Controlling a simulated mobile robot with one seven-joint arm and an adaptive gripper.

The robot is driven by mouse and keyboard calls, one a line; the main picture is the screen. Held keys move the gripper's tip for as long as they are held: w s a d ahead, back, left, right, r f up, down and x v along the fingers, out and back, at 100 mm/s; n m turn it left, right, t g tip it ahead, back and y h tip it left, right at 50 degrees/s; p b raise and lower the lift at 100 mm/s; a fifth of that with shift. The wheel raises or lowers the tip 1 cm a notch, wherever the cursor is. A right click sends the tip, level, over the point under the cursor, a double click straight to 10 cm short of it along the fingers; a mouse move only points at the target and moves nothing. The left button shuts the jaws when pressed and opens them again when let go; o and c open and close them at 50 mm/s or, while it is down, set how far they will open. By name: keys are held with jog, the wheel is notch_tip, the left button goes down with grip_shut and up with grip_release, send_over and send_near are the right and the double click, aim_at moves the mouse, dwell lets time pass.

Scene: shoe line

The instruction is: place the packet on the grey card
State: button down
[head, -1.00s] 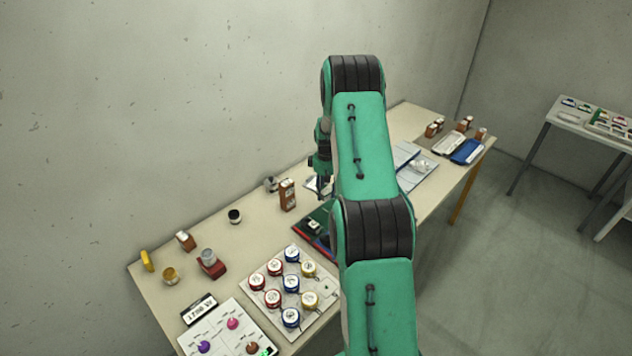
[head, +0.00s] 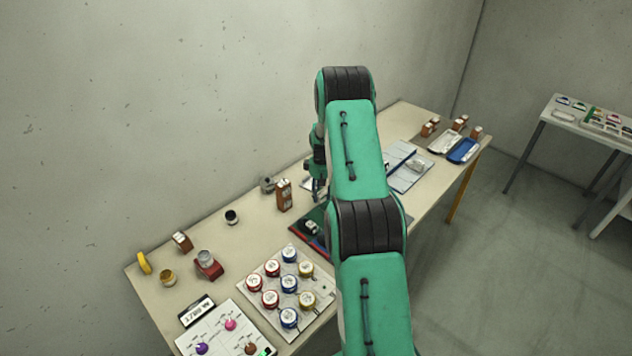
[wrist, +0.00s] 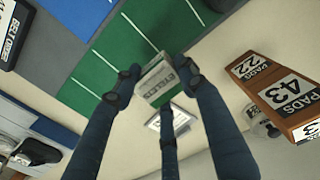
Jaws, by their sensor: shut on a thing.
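My gripper (wrist: 158,84) has dark blue fingers and is shut on a small packet (wrist: 155,78) with a pale grey-white face and dark lettering. The packet is above the table, in front of the edge of a green mat in the wrist view. A pale grey card with a white border (wrist: 171,119) lies on the table just beyond the packet and is partly covered by a finger. In the head view my gripper (head: 318,193) is low over the table, and its packet is too small to make out. The pale card (head: 306,184) shows just left of it.
A brown box marked PADS 43 (wrist: 285,95) stands right of my gripper in the wrist view; it also shows in the head view (head: 284,195). A grey roll or cup (head: 267,184) is behind it. A board with several round tins (head: 272,311) lies nearer.

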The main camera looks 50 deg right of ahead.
jog(key=w+d, duration=0.6)
jog(key=w, duration=0.1)
jog(key=w+d+f, duration=0.1)
jog(key=w+d, duration=0.1)
jog(key=w, duration=0.2)
jog(key=shift+d+f, duration=0.1)
jog(key=shift+d, duration=0.3)
jog(key=shift+f+p, duration=0.3)
jog(key=shift+f, duration=1.45)
jog(key=shift+f, duration=0.15)
jog(key=c, duration=1)
grip_release()
jog(key=shift+r, duration=0.2)
notch_tip(320, 180, up, 12)
